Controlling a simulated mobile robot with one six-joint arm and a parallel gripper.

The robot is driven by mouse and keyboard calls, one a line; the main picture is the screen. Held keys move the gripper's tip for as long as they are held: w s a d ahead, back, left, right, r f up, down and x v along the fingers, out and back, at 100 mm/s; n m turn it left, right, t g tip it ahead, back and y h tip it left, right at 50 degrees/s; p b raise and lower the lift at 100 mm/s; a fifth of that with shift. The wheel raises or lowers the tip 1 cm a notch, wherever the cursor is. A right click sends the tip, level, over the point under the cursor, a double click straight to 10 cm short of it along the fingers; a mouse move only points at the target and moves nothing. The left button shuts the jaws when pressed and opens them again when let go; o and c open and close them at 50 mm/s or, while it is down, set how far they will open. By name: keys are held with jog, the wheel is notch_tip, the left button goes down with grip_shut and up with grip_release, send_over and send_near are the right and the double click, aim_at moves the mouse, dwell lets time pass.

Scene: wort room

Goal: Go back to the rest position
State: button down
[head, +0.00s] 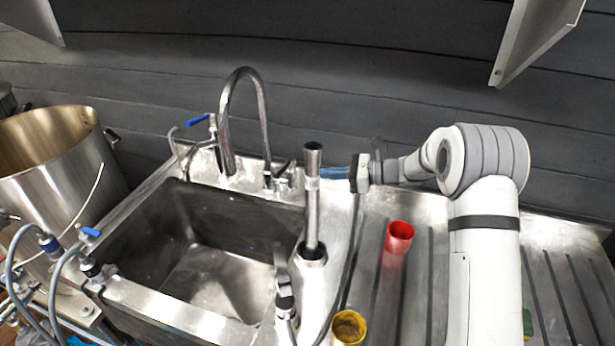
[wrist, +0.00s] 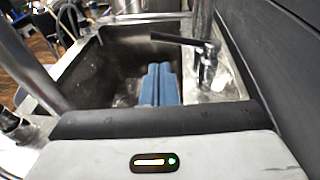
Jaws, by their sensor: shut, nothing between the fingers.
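My gripper (head: 325,173) shows in the head view at the end of my white arm, which reaches in from the right. Its blue fingers point left, level with the upper part of an upright metal pipe. I cannot tell whether they touch the pipe. In the wrist view my gripper (wrist: 160,84) has its blue fingers together with nothing between them, and the sink basin shows beyond them.
The steel sink (head: 215,285) has a curved faucet (head: 262,115) at its back. The upright pipe (head: 312,215) stands at the sink's right edge. A red cup (head: 398,239) and a yellow cup (head: 349,329) stand on the ribbed drainboard (head: 570,285). A large pot (head: 60,165) is at left.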

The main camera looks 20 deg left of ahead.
jog(key=s+d+r+n+t+h, duration=0.2)
jog(key=s+d+n+h, duration=0.5)
jog(key=s+d, duration=0.9)
jog(key=s+d+r+n+t+h, duration=0.2)
jog(key=s+d+n+h, duration=0.6)
jog(key=s+d, duration=0.8)
notch_tip(320, 180, up, 3)
jog(key=shift+s+f+n+t+h, duration=0.15)
jog(key=shift+s+n+t+h, duration=0.2)
jog(key=shift+n, duration=0.45)
